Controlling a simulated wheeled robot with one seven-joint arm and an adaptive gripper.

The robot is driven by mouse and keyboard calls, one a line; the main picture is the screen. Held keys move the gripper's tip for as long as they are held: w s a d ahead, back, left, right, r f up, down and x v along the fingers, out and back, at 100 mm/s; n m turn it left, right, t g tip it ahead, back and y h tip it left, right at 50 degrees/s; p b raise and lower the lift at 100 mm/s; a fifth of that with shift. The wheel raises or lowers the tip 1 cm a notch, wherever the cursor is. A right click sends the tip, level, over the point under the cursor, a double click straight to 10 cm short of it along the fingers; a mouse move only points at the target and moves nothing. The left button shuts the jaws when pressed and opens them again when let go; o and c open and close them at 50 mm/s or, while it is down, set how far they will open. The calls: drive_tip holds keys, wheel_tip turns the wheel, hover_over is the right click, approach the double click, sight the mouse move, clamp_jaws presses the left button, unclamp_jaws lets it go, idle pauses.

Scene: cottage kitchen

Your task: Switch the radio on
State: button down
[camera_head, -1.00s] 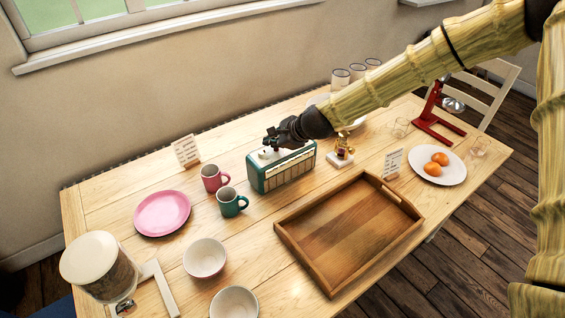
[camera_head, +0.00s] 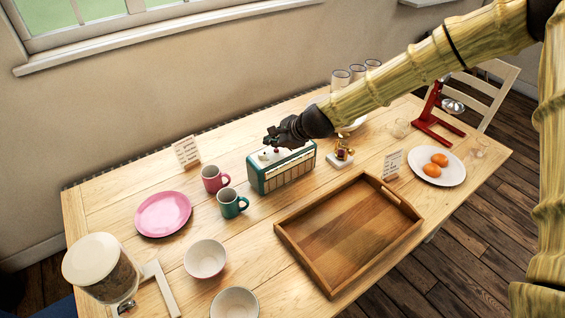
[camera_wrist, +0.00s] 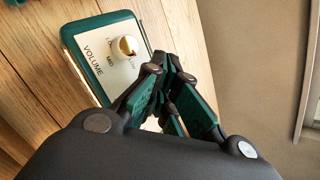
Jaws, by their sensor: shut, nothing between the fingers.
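The green radio (camera_head: 284,171) stands on the wooden table, with a light front grille. In the wrist view the radio's pale top panel (camera_wrist: 101,68) shows the word VOLUME and a cream knob (camera_wrist: 125,46) with a red mark. Other small lettering near the knob is hard to read. My gripper (camera_head: 272,138) is over the radio's top. In the wrist view my gripper (camera_wrist: 168,66) is shut and empty, its fingertips beside the knob, on the right. I cannot tell whether they touch the panel. My fingers hide part of the radio's top.
A pink mug (camera_head: 214,179) and a teal mug (camera_head: 231,203) stand left of the radio. A wooden tray (camera_head: 345,238) lies in front. A window wall is behind.

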sight(274, 153)
wheel_tip(274, 153, up, 6)
drive_tip(key=p, duration=0.4)
idle(0.3)
